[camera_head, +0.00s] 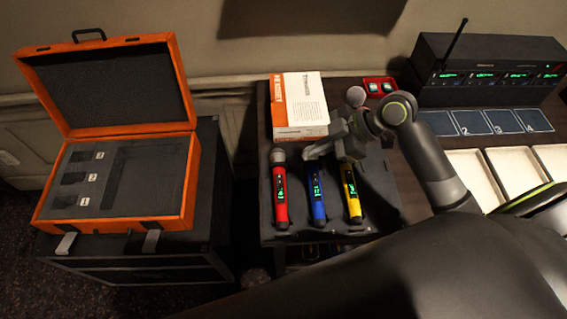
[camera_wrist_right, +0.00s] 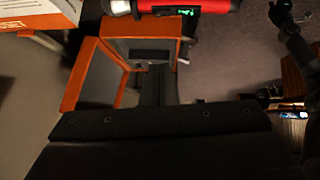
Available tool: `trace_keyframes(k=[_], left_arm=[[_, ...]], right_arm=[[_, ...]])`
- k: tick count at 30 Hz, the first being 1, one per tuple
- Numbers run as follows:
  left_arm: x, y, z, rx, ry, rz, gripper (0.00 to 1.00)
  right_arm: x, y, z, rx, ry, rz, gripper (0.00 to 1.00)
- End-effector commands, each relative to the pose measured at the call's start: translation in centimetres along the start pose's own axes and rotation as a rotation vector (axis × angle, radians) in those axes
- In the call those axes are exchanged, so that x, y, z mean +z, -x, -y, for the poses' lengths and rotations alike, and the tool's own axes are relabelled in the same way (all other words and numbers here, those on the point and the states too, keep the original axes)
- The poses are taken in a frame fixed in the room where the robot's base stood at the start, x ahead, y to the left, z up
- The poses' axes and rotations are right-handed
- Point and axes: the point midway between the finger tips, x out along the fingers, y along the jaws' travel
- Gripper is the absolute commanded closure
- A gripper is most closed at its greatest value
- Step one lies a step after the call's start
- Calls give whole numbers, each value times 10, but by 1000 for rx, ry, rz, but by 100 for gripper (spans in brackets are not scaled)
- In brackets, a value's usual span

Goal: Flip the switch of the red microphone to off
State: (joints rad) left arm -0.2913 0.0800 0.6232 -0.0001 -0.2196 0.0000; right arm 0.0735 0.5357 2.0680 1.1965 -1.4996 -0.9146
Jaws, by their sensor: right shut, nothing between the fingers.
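The red microphone (camera_head: 281,190) lies in a black tray on the desk, leftmost of three, with a green lit display on its body. It also shows at the top of the right wrist view (camera_wrist_right: 206,7). A blue microphone (camera_head: 317,193) and a yellow microphone (camera_head: 352,195) lie to its right. My right gripper (camera_head: 310,154) is shut and empty, above the head of the blue microphone and just right of the red one's head. In the wrist view its dark fingers (camera_wrist_right: 157,85) stand below the red microphone. The red microphone's switch position is too small to tell. My left gripper is not in view.
An open orange case (camera_head: 190,190) with foam cut-outs stands on a black cabinet to the left. A white and orange box (camera_head: 301,97) stands behind the microphones. A black receiver (camera_head: 490,70) and numbered pads (camera_head: 480,123) are at the right.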

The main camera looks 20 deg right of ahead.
Motion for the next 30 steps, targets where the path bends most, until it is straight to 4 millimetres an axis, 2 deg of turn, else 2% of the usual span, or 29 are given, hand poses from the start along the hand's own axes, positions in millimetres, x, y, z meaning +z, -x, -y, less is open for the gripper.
trace_keyframes(k=[7, 14, 20, 30], left_arm=[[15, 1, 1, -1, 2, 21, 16], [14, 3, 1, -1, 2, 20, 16], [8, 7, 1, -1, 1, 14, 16], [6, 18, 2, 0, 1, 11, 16]], right_arm=[[0, 0, 0, -1, 0, 0, 100], [-1, -7, 0, -1, -4, -4, 100], [-2, -29, 0, -2, -6, -5, 100], [-2, -80, 1, -3, -7, -4, 100]])
